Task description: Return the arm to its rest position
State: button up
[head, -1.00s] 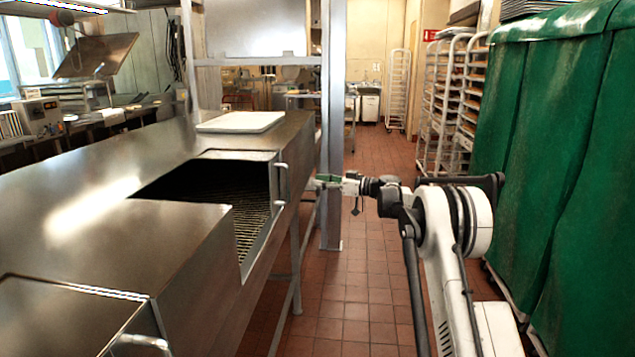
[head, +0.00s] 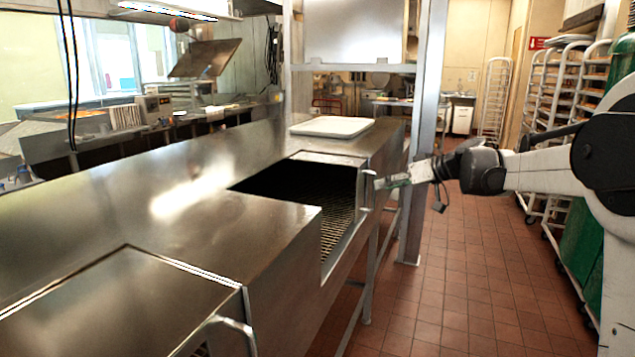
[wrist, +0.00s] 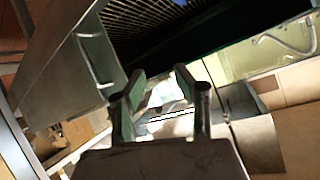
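My gripper (head: 388,183) has greenish fingers and is at the end of my white and black arm, which reaches in from the right. It is beside the front handle (head: 369,190) of the steel machine's open hatch (head: 300,187). In the head view the fingertips look very close to the handle; I cannot tell whether they touch. In the wrist view my gripper (wrist: 157,88) has its two fingers apart with nothing between them. The handle (wrist: 97,62) there is left of the fingers, apart from them.
The long steel machine (head: 130,215) fills the left and middle. A white tray (head: 332,127) lies on it. A steel post (head: 421,150) stands just behind my gripper. Racks (head: 560,110) and a green cover (head: 583,235) line the right. The tiled floor (head: 480,270) between is clear.

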jog(key=s+a+m+g+h, duration=0.1)
jog(key=s+a+m+h, duration=0.15)
jog(key=s, duration=0.95)
jog(key=s+a+m+h, duration=0.1)
jog(key=s+h, duration=0.2)
jog(key=s, duration=0.9)
jog(key=s+d+f+m+h, duration=0.1)
jog(key=s+f, duration=0.4)
jog(key=s, duration=0.6)
jog(key=s+d+f+m+h, duration=0.2)
jog(key=s+f, duration=0.4)
jog(key=s, duration=0.5)
jog(key=shift+s+d+f+h, duration=0.3)
jog(key=shift+d+h, duration=0.35)
jog(key=shift+d, duration=0.05)
